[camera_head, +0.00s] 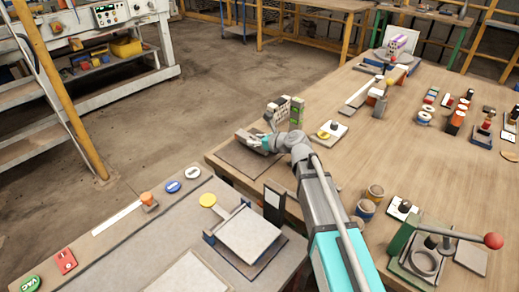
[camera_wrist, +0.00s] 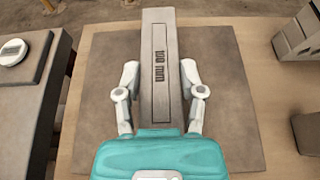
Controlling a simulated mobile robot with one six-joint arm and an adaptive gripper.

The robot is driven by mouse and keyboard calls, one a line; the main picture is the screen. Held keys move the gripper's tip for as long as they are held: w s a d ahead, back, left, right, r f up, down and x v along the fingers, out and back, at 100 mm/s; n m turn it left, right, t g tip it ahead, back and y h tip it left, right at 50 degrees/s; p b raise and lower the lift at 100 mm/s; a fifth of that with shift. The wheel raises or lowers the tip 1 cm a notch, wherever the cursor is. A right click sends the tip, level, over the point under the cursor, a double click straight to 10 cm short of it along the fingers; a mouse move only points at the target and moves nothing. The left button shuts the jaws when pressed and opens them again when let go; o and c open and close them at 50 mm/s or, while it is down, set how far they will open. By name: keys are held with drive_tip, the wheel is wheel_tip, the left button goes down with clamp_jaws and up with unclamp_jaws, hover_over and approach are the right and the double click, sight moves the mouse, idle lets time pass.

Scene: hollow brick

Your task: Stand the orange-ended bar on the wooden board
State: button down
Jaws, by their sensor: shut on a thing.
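My gripper (camera_wrist: 160,95) is shut on a long grey bar (camera_wrist: 159,35) marked "100 mm". The bar runs away from my palm between the two pale fingers, and no orange end shows on it. Behind it is a square brown board (camera_wrist: 105,55), on the table's near-left corner in the head view (camera_head: 240,158). I cannot tell whether the bar touches the board. In the head view my gripper (camera_head: 262,142) is over this board, and the bar is hard to make out there. My gripper hides the bar's near end.
Upright grey and green blocks (camera_head: 296,112) stand just behind my gripper. A small plate with a yellow disc (camera_head: 324,134) lies to the right. A lower bench (camera_head: 130,245) with a raised pale plate (camera_head: 250,235) is in front. Open table (camera_head: 370,150) lies to the right.

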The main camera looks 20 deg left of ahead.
drive_tip(key=shift+f+b, duration=0.85)
drive_tip(key=shift+f, duration=0.35)
drive_tip(key=shift+f, duration=0.15)
drive_tip(key=shift+c, duration=1)
unclamp_jaws()
drive_tip(key=shift+r, duration=0.25)
drive_tip(key=p+v, duration=0.4)
drive_tip(key=v, duration=0.8)
drive_tip(key=shift+s+p, duration=0.15)
drive_tip(key=shift+p, duration=0.15)
